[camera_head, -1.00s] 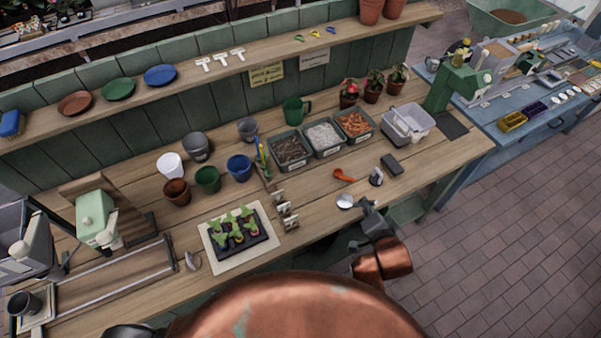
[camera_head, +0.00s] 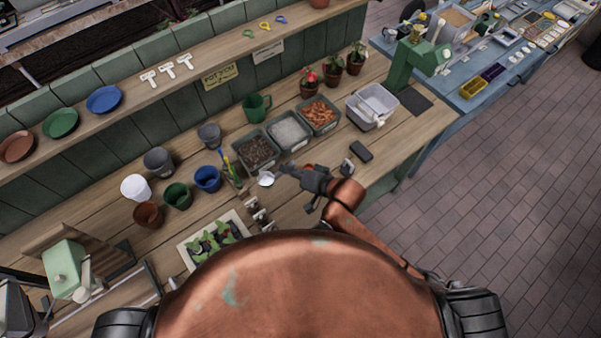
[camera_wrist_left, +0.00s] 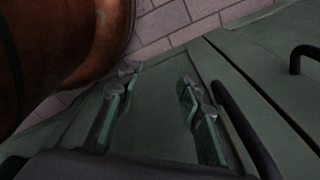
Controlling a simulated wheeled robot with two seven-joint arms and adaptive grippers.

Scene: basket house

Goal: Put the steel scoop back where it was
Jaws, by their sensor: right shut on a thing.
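The steel scoop (camera_head: 266,179) shows as a round, shiny bowl at the tip of my right gripper (camera_head: 285,172) in the head view. My right gripper is shut on it, above the wooden bench in front of the trays; the fingers hide its handle. An orange scoop (camera_head: 308,167) lies just behind my right gripper, mostly hidden by it. My left gripper (camera_wrist_left: 158,75) is open and empty in the left wrist view, over green cabinet fronts. It is not seen in the head view.
Trays of dark soil (camera_head: 257,152), pale grit (camera_head: 289,132) and orange chips (camera_head: 318,115) stand behind the scoop. A small metal item (camera_head: 347,167) and a dark block (camera_head: 361,151) lie to the right.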

